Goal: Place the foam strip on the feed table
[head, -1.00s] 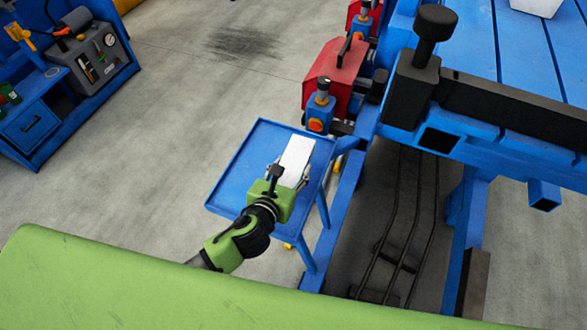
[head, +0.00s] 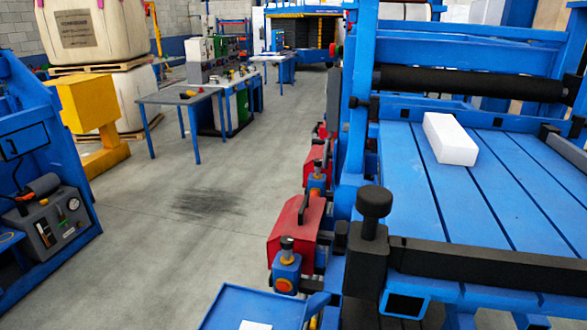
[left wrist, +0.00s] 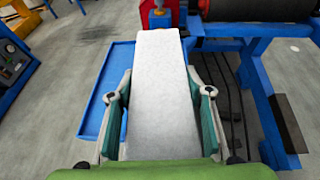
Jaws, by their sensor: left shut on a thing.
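A long white foam strip (left wrist: 160,75) lies between the two fingers of my left gripper (left wrist: 160,95) in the left wrist view. The gripper is shut on it. The strip is over a blue side tray (left wrist: 120,75); I cannot tell whether it touches the tray. In the head view only the strip's white end (head: 255,325) shows at the bottom edge, and the left gripper is out of frame. The blue slatted feed table (head: 400,165) is at the right, with another white block (head: 450,138) lying on it. My right gripper is in neither view.
A black bar (head: 480,268) with a black knob (head: 374,202) runs along the feed table's near edge. A black roller (head: 470,84) spans its far side. Red and blue clamp units (head: 292,225) stand along its left side. Open concrete floor lies to the left.

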